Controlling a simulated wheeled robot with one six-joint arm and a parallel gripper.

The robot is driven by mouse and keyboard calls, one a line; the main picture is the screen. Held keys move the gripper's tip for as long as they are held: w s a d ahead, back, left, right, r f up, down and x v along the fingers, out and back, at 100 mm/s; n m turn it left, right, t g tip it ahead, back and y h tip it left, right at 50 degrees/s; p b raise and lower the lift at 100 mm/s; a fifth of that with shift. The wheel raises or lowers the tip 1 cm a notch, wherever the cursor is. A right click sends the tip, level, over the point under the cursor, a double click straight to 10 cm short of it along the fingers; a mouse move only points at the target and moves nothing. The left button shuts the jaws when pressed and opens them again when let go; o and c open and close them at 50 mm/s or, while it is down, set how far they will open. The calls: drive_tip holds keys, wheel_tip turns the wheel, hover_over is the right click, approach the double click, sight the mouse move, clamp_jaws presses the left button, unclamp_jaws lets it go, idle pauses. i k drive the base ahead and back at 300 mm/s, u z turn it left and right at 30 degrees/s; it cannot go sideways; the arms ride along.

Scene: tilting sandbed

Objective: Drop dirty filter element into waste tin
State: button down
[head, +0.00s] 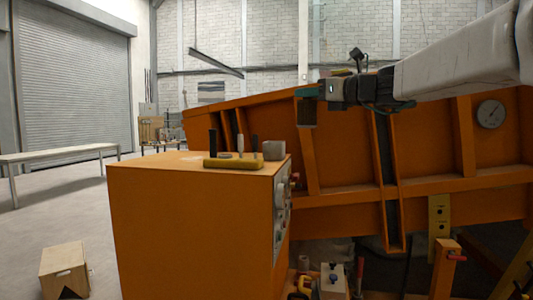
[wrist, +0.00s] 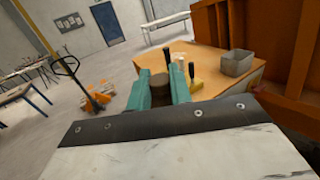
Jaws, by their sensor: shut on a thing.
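My gripper (head: 308,92) is shut on a dark brown, roughly cylindrical filter element (head: 307,113), which hangs below the fingers in the head view. In the wrist view the filter element (wrist: 160,86) sits between the two teal fingers of my gripper (wrist: 159,80). A small grey tin (head: 274,150) stands on the right rear of the orange cabinet top.
A yellow block (head: 233,161) with upright dark-handled tools stands beside the tin on the orange cabinet (head: 190,225). The large orange sandbed frame (head: 350,150) rises behind and right of it. The left part of the cabinet top is clear.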

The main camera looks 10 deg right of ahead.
sight(276, 158)
drive_tip(key=z, duration=0.05)
drive_tip(key=i, duration=1.4)
